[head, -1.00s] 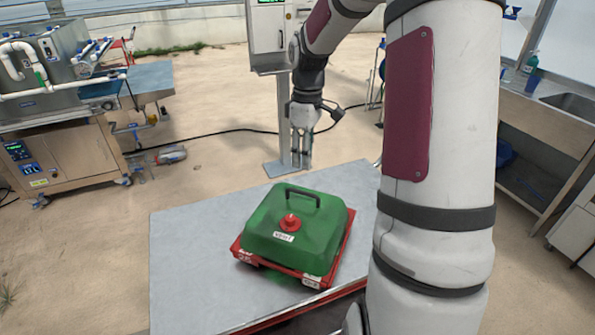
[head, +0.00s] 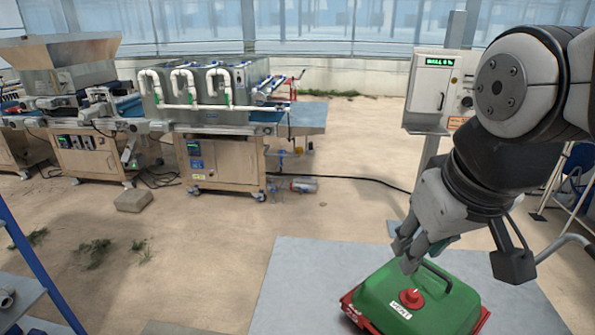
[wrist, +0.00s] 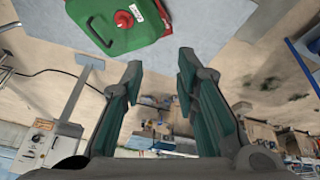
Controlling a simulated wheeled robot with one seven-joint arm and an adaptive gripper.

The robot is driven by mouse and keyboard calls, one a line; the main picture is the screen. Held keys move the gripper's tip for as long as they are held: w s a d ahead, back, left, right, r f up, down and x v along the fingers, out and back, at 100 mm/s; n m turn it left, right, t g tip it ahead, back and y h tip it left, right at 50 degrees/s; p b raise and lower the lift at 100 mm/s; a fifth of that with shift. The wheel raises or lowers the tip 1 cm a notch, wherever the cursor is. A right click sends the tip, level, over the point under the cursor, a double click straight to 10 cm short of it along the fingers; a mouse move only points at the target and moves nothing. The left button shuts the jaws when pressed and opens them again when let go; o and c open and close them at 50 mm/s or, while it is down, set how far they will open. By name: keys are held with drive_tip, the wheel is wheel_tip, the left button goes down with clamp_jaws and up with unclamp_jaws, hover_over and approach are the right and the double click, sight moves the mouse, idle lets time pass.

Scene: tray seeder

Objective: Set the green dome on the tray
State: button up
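The green dome (head: 440,316) has a dark handle on top, a red knob and a white label. It rests over the red tray (head: 357,313) on the grey table; whether its rim sits flush all round I cannot tell. The dome also shows at the top of the wrist view (wrist: 140,40). My gripper (head: 408,250) is above and beside the dome, and overlaps its handle end in the head view. In the wrist view, the two fingers (wrist: 158,78) are apart with nothing between them, clear of the dome.
The grey table (head: 310,285) has bare room left of the tray. A post with a control box (head: 427,85) stands behind it. Seeder machines (head: 215,120) line the back left. A block (head: 133,200) lies on the floor, and a blue-framed shelf (head: 30,260) is at the left edge.

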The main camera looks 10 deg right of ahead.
drive_tip(key=shift+s+a+f+m+t+y, duration=0.15)
drive_tip(key=shift+s+a, duration=0.15)
drive_tip(key=shift+s, duration=0.25)
drive_tip(key=shift+s+a+r+m+t+y, duration=0.1)
drive_tip(key=shift+s+a, duration=0.15)
drive_tip(key=shift+s, duration=0.25)
drive_tip(key=shift+s+a+f+m+t+y, duration=0.15)
drive_tip(key=shift+s+a, duration=0.15)
drive_tip(key=shift+s, duration=0.25)
